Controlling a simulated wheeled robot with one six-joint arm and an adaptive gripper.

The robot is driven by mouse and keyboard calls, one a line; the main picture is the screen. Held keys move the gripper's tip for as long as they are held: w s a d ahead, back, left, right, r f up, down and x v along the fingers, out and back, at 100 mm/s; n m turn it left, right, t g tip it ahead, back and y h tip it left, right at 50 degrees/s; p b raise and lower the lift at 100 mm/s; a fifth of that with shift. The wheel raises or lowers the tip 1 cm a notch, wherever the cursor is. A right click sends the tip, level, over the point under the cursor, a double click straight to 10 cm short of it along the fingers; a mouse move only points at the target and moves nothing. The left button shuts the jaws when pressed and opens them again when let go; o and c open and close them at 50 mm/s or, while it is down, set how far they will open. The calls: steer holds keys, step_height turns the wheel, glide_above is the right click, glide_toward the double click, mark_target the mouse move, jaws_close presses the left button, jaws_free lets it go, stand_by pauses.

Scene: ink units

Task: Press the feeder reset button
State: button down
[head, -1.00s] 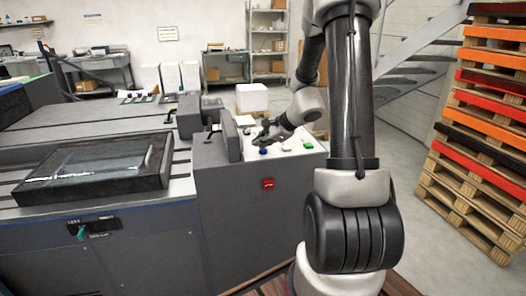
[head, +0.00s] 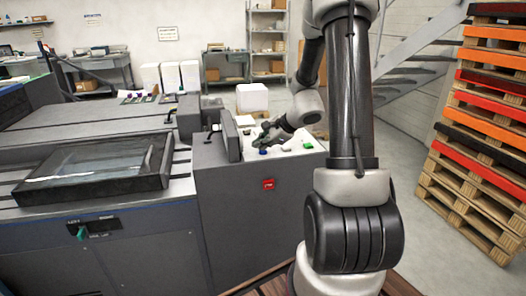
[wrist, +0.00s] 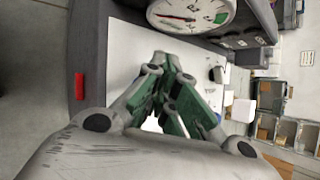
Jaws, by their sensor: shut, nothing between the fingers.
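My gripper (head: 258,143) is shut and empty, low over the white top panel (head: 284,147) of the grey machine unit. In the wrist view its fingertips (wrist: 163,58) meet over that panel (wrist: 125,45). A blue button (head: 263,151) stands on the panel just in front of the fingers in the head view. A green button (head: 307,145) is to the right. I cannot read which one is the feeder reset. My fingers hide part of the panel in the wrist view, and I cannot tell whether they touch anything.
A red switch (head: 268,184) is on the unit's front face. A dark upright housing (head: 230,136) borders the panel on the left; a round gauge (wrist: 192,14) shows in the wrist view.

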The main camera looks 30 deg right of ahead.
mark_target(262, 152)
stand_by(0.4)
steer(key=shift+r, duration=0.8)
steer(key=shift+r, duration=2.5)
